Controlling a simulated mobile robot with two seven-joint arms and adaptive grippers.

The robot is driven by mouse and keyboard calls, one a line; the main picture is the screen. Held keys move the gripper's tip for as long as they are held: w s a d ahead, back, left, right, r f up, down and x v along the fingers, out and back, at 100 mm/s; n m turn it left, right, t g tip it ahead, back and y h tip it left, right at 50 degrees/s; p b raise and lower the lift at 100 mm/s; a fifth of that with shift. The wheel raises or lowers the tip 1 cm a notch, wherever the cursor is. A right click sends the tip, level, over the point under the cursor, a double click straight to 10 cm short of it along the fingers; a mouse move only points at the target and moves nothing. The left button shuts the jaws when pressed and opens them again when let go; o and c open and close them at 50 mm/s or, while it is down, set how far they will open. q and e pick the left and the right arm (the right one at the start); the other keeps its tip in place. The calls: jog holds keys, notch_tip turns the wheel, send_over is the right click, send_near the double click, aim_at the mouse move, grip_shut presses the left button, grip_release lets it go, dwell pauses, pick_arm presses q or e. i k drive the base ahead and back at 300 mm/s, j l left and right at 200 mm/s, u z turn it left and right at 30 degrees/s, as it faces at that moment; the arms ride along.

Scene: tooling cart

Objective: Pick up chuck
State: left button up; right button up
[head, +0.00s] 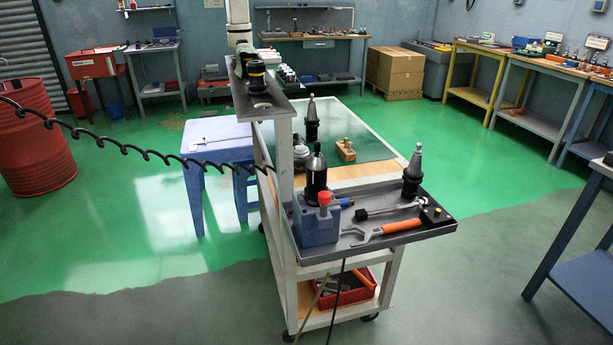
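Several dark tool holders that could be the chuck stand on the tooling cart (337,262). One black holder (316,178) stands upright at the blue block (318,231) on the front tray. Another, with a grey tapered tip (413,168), stands upright at the tray's right back. A third (311,122) stands upright on the green top behind. A short round dark one (257,77) sits on the raised narrow shelf. I cannot tell which is meant. Neither of my grippers shows in the head view.
An orange-handled wrench (388,229) and a metal tool (388,211) lie on the tray. A red bin (345,287) sits below. A coiled black cable (120,143) crosses the left. A blue table (580,270) stands right. Green floor (480,170) is open between.

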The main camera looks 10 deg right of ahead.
aim_at(312, 192)
jog(key=i+j+u, duration=0.55)
jog(key=i+u, duration=0.15)
jog(key=i+j+z, duration=0.1)
jog(key=i, duration=0.35)
jog(key=i+j+z, duration=0.15)
jog(key=i, duration=0.35)
jog(key=i+j+z, duration=0.1)
jog(key=i+j, duration=0.2)
jog(key=i, duration=0.15)
jog(key=i+j+z, duration=0.15)
jog(key=i+j, duration=0.15)
jog(key=i, duration=0.15)
jog(key=i+z, duration=0.15)
jog(key=z, duration=0.35)
jog(key=i+z, duration=0.2)
jog(key=z, duration=0.3)
jog(key=i+z, duration=0.2)
jog(key=z, duration=0.3)
jog(key=i+j+z, duration=0.15)
jog(key=z, duration=0.35)
